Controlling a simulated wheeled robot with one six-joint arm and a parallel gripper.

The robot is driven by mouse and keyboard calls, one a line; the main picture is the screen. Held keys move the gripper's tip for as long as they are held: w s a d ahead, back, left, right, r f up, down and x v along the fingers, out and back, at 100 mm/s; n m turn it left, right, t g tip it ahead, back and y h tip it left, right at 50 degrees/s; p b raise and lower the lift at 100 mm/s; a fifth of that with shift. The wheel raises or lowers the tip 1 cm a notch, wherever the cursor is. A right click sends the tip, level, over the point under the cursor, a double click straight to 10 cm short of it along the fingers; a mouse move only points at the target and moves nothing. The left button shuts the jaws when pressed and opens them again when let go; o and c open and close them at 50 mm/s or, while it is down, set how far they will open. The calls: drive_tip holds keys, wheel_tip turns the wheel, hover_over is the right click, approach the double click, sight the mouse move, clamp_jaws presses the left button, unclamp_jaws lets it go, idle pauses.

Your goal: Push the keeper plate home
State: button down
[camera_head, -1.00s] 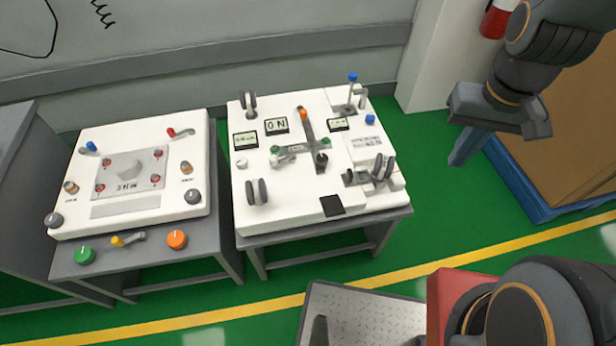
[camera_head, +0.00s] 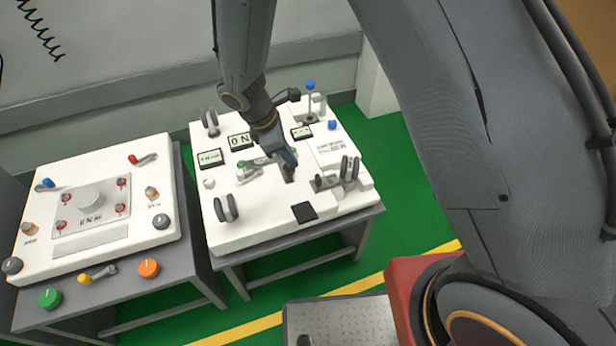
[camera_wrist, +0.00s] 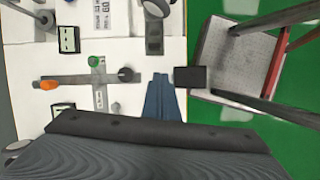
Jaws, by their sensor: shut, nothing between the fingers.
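My gripper (camera_head: 288,160) is shut and empty, pointing down over the middle of the right cart's white panel. Its blue-grey fingers also show together in the wrist view (camera_wrist: 160,82). In the wrist view a grey cross-shaped fitting (camera_wrist: 98,82) has an orange knob (camera_wrist: 48,84), a green knob (camera_wrist: 94,60) and a dark knob (camera_wrist: 125,74). In the head view my arm hides most of that fitting. A grey bracket with upright discs (camera_head: 348,172) stands at the panel's right front. I cannot tell which part is the keeper plate, nor whether my fingers touch anything.
A black pad (camera_head: 303,212) lies by the panel's front edge. Twin discs (camera_head: 227,207) stand front left, and a blue-topped post (camera_head: 310,100) back right. Small displays (camera_head: 240,141) surround the middle. A second cart (camera_head: 95,205) stands to the left.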

drive_tip(key=shift+n, duration=0.9)
drive_tip(key=f, duration=0.3)
drive_tip(key=f+p, duration=0.1)
drive_tip(key=f, duration=0.3)
drive_tip(key=w+d+f, duration=0.1)
drive_tip(key=f, duration=0.3)
drive_tip(key=shift+w+d+f+p, duration=0.1)
drive_tip(key=shift+f+p, duration=0.1)
drive_tip(key=shift+p, duration=0.2)
drive_tip(key=shift+w+d+p, duration=0.2)
drive_tip(key=shift+d+p, duration=0.05)
drive_tip(key=shift+d, duration=0.35)
drive_tip(key=shift+w+d+p, duration=0.15)
drive_tip(key=shift+d+p, duration=0.1)
drive_tip(key=shift+d, duration=0.3)
drive_tip(key=shift+w+d+p, duration=0.3)
drive_tip(key=shift+d, duration=0.45)
drive_tip(key=shift+f, duration=0.1)
drive_tip(key=shift+d, duration=0.1)
